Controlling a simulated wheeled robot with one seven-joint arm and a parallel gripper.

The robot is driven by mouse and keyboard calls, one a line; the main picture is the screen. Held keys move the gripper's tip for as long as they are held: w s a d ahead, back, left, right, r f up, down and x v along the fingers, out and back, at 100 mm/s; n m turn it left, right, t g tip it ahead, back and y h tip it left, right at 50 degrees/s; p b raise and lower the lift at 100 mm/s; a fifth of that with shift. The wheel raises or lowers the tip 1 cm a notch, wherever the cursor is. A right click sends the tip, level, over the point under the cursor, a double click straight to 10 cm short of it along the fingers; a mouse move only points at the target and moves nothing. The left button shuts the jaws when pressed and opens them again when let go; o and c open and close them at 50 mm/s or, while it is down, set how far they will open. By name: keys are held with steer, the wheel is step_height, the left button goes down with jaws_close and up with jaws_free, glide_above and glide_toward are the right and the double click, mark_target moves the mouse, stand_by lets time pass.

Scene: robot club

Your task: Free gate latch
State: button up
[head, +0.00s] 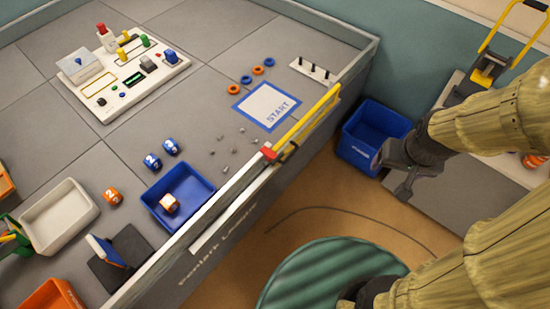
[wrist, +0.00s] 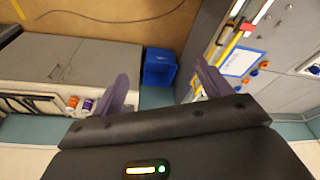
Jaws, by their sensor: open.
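The yellow gate bar (head: 308,117) lies along the right edge of the grey table. A red latch piece (head: 268,153) sits at its near end, where it meets a white rail (head: 228,192); a dark part lies beside it. In the wrist view, the yellow bar (wrist: 228,47) runs along the table edge at upper right, and a red spot (wrist: 247,27) shows there. My gripper (head: 397,174) is off the table to the right, well apart from the latch. Its two fingers (wrist: 160,76) are spread in the wrist view, with nothing between them.
A blue bin (head: 373,137) stands below, between the table and a grey cabinet (head: 430,180). A green round stool (head: 325,275) stands on the floor. The table holds a START mat (head: 267,106), a blue tray (head: 178,196), numbered cubes (head: 152,161) and small grey bits.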

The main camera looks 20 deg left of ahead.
steer(key=o, duration=0.4)
steer(key=w+f+b, duration=0.2)
steer(key=w+f+n+t+b, duration=0.1)
steer(key=f+b, duration=0.1)
steer(key=f, duration=0.1)
steer(key=w+f+n+b, duration=0.1)
steer(key=w+f+b, duration=0.1)
steer(key=f, duration=0.1)
steer(key=shift+w+a+f+t, duration=0.15)
steer(key=shift+w+f+t, duration=0.1)
steer(key=shift+w+t, duration=0.05)
steer(key=w+a+f+n+t+y+b, duration=0.25)
steer(key=w+a+f+b, duration=0.3)
steer(key=f+b, duration=0.35)
steer(key=w+a+f+n+t+y+b, duration=0.2)
steer(key=w+a+f+n+y+b, duration=0.15)
steer(key=w+f+b, duration=0.6)
steer(key=s+a+f+n+y+b, duration=0.1)
steer(key=s+a+f+y+b, duration=0.1)
steer(key=f+y+b, duration=0.3)
steer(key=s+a+f+n+y+b, duration=0.2)
steer(key=s+a+f+y+b, duration=0.1)
steer(key=f+b, duration=0.6)
steer(key=s+a+f+n+y+b, duration=0.2)
steer(key=a+f+y+b, duration=0.3)
steer(key=f+y+b, duration=0.2)
steer(key=shift+s+f+g, duration=0.15)
steer(key=shift+f+g, duration=0.2)
steer(key=shift+f, duration=0.1)
steer(key=shift+a, duration=0.15)
